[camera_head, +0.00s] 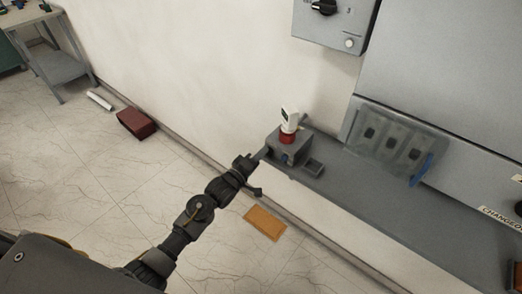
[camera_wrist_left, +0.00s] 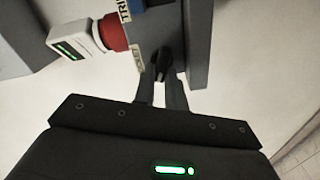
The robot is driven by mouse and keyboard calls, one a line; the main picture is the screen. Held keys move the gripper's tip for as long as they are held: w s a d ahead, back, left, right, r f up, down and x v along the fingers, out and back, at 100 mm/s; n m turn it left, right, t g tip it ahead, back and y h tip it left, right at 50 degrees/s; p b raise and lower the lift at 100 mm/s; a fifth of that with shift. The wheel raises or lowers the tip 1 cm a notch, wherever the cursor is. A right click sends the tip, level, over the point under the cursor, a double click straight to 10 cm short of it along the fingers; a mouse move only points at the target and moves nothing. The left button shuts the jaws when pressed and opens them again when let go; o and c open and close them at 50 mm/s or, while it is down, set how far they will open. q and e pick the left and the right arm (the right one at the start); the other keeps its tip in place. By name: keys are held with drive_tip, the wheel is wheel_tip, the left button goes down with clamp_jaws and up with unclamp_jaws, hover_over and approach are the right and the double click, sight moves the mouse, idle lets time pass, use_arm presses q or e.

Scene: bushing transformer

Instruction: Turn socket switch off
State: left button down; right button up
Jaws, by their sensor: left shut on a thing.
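The socket box (camera_head: 288,148) is a grey unit at the left end of the grey wall ledge, with a red collar and a white plug-like piece on top. In the left wrist view the box (camera_wrist_left: 190,25) shows a blue part, a red round part (camera_wrist_left: 112,32) and a white piece with a green display (camera_wrist_left: 72,45). A black switch knob (camera_wrist_left: 164,62) sits on its face. My left gripper (camera_wrist_left: 162,88) has its fingertips at the knob and is shut on it. In the head view my left gripper (camera_head: 258,157) reaches the box's left side. My right gripper is not in view.
A grey ledge (camera_head: 375,195) runs right from the box, with a tilted switch panel (camera_head: 393,141) above it. A control box with a black knob (camera_head: 333,22) hangs above. An orange mat (camera_head: 265,222) and a red box (camera_head: 137,123) are on the floor.

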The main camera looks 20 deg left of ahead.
use_arm(q)
drive_tip(key=shift+f+n+p, duration=0.15)
drive_tip(key=shift+n+p, duration=1.1)
drive_tip(key=shift+n, duration=1.05)
drive_tip(key=c, duration=1.4)
unclamp_jaws()
drive_tip(key=shift+c, duration=0.2)
drive_tip(key=b+v, duration=0.1)
drive_tip(key=v, duration=0.9)
drive_tip(key=shift+s+a+b, duration=0.15)
drive_tip(key=shift+s+b, duration=0.15)
drive_tip(key=shift+b, duration=0.1)
